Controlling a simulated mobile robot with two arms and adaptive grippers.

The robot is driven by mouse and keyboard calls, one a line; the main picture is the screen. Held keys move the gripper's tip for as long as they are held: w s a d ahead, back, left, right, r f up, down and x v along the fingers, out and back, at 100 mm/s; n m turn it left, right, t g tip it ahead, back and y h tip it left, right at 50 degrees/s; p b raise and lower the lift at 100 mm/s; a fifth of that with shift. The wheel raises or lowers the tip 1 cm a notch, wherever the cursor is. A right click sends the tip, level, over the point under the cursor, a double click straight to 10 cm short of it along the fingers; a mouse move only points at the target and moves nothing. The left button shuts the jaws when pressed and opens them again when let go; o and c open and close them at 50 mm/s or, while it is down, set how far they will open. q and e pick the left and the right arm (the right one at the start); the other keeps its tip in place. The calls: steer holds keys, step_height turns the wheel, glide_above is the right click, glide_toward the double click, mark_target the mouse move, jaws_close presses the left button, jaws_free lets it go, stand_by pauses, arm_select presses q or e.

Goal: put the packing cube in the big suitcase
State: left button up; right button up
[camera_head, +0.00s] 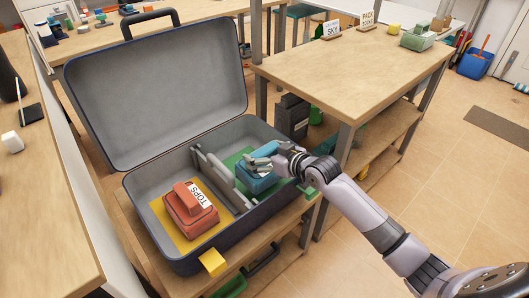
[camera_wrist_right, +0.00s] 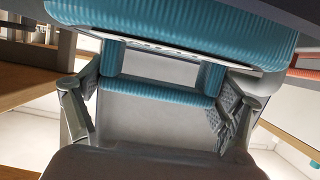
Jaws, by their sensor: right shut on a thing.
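The big suitcase (camera_head: 125,190) lies open on a low wooden bench, lid tilted back. Its left compartment holds an orange packing cube marked TOPS on a yellow patch (camera_head: 163,226). A grey divider (camera_head: 213,177) separates it from the right compartment, where a green patch (camera_head: 234,160) shows. My right gripper (camera_head: 270,162) is shut on a blue packing cube (camera_head: 256,184), over or in the right compartment; I cannot tell whether it touches the floor. In the right wrist view, the cube's ribbed teal handle (camera_wrist_right: 160,101) lies between the fingers. My left gripper is not in view.
A wooden table (camera_head: 350,60) behind right carries a pale green case (camera_head: 418,38), a yellow item and small signs. A counter runs along the left edge. A yellow tag (camera_head: 212,262) hangs at the suitcase front. The tiled floor at right is mostly clear.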

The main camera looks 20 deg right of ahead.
steer(key=shift+f, duration=0.5)
steer(key=o, duration=1.6)
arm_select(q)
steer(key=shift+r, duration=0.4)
arm_select(e)
steer(key=shift+r, duration=0.25)
arm_select(q)
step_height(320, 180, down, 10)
steer(key=p, duration=0.2)
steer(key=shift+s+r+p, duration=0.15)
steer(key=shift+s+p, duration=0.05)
steer(key=shift+p, duration=0.1)
arm_select(e)
steer(key=v, duration=1.2)
steer(key=shift+r, duration=0.45)
steer(key=shift+a+f, duration=0.1)
